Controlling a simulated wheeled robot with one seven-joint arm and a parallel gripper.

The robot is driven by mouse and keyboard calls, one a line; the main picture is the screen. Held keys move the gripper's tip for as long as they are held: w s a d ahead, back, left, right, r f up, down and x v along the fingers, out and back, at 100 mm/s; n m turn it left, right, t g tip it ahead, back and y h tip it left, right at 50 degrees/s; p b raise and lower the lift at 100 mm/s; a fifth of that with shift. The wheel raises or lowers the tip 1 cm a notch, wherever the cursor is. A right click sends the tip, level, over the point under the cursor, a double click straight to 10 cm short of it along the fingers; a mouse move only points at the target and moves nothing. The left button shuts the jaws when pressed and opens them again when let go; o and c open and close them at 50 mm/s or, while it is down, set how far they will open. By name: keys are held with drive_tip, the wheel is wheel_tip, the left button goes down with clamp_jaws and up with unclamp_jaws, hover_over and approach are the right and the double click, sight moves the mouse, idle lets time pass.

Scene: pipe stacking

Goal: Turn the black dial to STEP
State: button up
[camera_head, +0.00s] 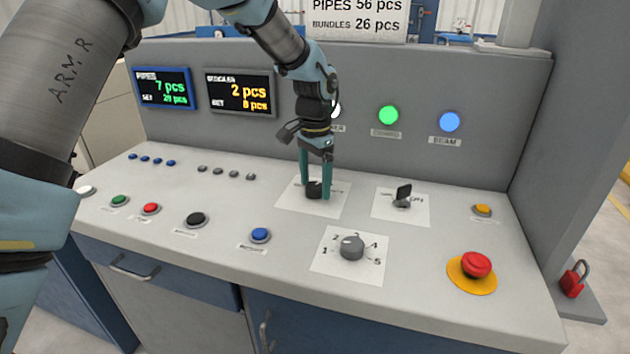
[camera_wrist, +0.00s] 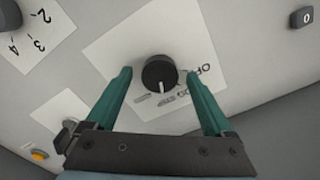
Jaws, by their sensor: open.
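The black dial (camera_head: 313,189) sits on a white label plate (camera_head: 297,203) on the console top. In the wrist view the black dial (camera_wrist: 159,73) shows a white pointer line, with partly readable print beside it, upside down. My gripper (camera_head: 316,190) reaches down to the dial, with one green finger on each side of it. In the wrist view my gripper (camera_wrist: 160,80) has its fingers spread wide, with gaps between them and the dial. The fingers hide part of the plate's print, and I cannot read which position the pointer marks.
A black switch (camera_head: 403,195) stands right of the dial, and a grey numbered knob (camera_head: 352,247) stands in front. A red emergency button (camera_head: 477,265) is at the front right. Several push buttons line the left. Two displays (camera_head: 240,92) are on the back panel.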

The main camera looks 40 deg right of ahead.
sight(315, 185)
wheel_tip(315, 185, up, 11)
drive_tip(key=b, duration=0.2)
drive_tip(key=shift+f, duration=0.1)
idle(0.5)
drive_tip(key=w+a+f+n, duration=0.1)
drive_tip(key=w+a+n, duration=0.25)
drive_tip(key=a, duration=0.55)
drive_tip(key=w+a+f+n, duration=0.2)
drive_tip(key=w+a+n, duration=0.15)
drive_tip(key=a, duration=0.65)
drive_tip(key=w+a+f+n, duration=0.15)
drive_tip(key=w+a, duration=0.25)
drive_tip(key=a, duration=0.5)
drive_tip(key=s+a+f+n, duration=0.2)
drive_tip(key=s+a+n, duration=0.1)
drive_tip(key=a, duration=0.7)
drive_tip(key=s+a+f+n+t, duration=0.1)
drive_tip(key=s+a+n, duration=0.3)
drive_tip(key=a, duration=0.7)
drive_tip(key=shift+f+n+t, duration=0.3)
drive_tip(key=shift+f+n, duration=0.2)
drive_tip(key=shift+n, duration=0.35)
drive_tip(key=shift+c, duration=0.4)
